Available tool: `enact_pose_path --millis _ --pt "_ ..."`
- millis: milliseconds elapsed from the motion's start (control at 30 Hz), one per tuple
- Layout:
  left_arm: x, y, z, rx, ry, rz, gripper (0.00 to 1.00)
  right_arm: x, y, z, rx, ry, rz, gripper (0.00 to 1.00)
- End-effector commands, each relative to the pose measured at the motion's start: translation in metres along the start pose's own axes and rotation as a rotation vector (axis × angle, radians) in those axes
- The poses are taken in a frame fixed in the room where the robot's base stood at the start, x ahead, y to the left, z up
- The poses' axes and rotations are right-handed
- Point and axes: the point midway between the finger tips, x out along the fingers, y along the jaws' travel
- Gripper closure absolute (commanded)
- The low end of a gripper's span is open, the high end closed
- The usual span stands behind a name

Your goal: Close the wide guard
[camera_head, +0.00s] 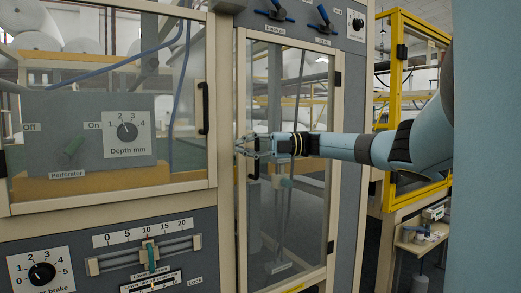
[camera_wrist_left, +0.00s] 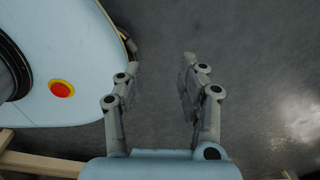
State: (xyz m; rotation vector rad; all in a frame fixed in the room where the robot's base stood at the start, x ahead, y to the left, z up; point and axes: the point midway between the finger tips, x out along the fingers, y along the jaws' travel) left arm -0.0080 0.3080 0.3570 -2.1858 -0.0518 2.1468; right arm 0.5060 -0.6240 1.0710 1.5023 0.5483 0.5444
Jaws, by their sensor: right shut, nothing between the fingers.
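The wide guard (camera_head: 213,60) is a cream-framed clear window at the left in the head view, with a black upright handle (camera_head: 203,107) near its right edge. It stands in front of the depth dial and perforator switch; I cannot tell whether a small gap is left at its right edge. My right gripper (camera_head: 239,147) is shut and empty, pointing left, just right of the wide guard's right edge and in front of the narrow guard's (camera_head: 331,140) left frame. I cannot tell whether it touches. My left gripper (camera_wrist_left: 158,95) is open and empty above the grey floor.
A yellow-framed guard (camera_head: 393,75) stands at the right behind my right arm. Below the wide guard is a panel with a slider (camera_head: 150,253) and a brake dial (camera_head: 42,273). Switches sit above the narrow guard. Bare floor (camera_wrist_left: 260,60) shows in the left wrist view.

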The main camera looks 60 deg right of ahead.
Motion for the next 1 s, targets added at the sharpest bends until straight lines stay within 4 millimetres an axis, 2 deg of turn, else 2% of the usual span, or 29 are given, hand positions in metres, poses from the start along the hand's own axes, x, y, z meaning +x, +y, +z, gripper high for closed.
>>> enact_pose_path --millis 233,600,1000 --pt "0.026 0.006 -0.020 -0.003 0.028 0.004 0.60 -0.022 -0.002 0.022 -0.004 -0.004 0.005 1.00" --pt "0.054 0.008 0.000 -0.001 -0.003 0.005 0.60 -0.045 -0.001 0.043 -0.004 -0.005 0.001 1.00" --pt "0.059 0.008 0.006 0.000 -0.012 0.004 0.60 -0.050 0.000 0.045 0.004 0.001 0.001 1.00"
